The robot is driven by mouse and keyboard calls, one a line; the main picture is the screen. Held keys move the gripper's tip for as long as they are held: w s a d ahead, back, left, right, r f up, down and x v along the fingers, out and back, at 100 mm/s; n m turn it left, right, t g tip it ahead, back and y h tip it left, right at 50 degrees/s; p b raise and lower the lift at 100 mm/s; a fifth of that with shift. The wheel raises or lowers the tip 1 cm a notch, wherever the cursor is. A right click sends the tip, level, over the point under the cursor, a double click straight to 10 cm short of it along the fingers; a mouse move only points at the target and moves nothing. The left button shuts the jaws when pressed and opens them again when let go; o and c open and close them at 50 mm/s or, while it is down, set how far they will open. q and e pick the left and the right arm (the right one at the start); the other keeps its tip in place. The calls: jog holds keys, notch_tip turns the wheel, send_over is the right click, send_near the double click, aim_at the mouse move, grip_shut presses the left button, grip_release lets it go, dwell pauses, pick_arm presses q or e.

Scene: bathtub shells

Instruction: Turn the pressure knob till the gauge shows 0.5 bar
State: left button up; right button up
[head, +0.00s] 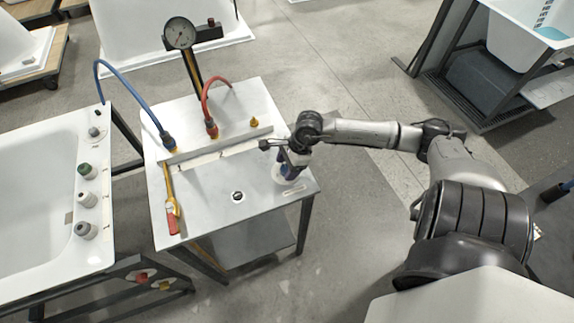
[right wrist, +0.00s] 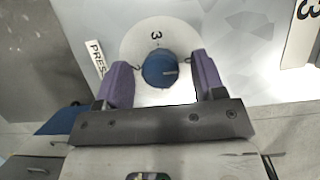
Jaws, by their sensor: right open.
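The pressure knob (right wrist: 160,68) is round and blue with a pale pointer line, on a round white dial plate (right wrist: 134,45) marked "3". A partly hidden label beside it reads "PRES". My right gripper (right wrist: 160,60) is open, with one purple finger on each side of the knob and a gap on both sides. In the head view my right gripper (head: 286,158) is at the right side of the metal bench and largely hides the knob. My left gripper is not in view.
The metal bench (head: 205,190) holds a blue hose (head: 128,82), a red hose (head: 209,100) and a yellow tool with a red handle (head: 172,215). A white tub (head: 35,190) with several fittings on its rim stands close at left.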

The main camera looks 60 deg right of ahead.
jog(key=shift+c, duration=0.4)
jog(key=c, duration=0.8)
jog(key=shift+r+m+t+h+p, duration=0.25)
jog(key=shift+m+t+h+p, duration=0.05)
jog(key=shift+m+p, duration=0.6)
jog(key=shift+c, duration=0.2)
jog(key=shift+m+h+p, duration=0.3)
jog(key=shift+m+p, duration=0.3)
jog(key=shift+m, duration=0.3)
jog(key=shift+f+m+t+p, duration=0.2)
jog(key=shift+m+t+p, duration=0.1)
jog(key=shift+m, duration=0.4)
jog(key=o, duration=0.9)
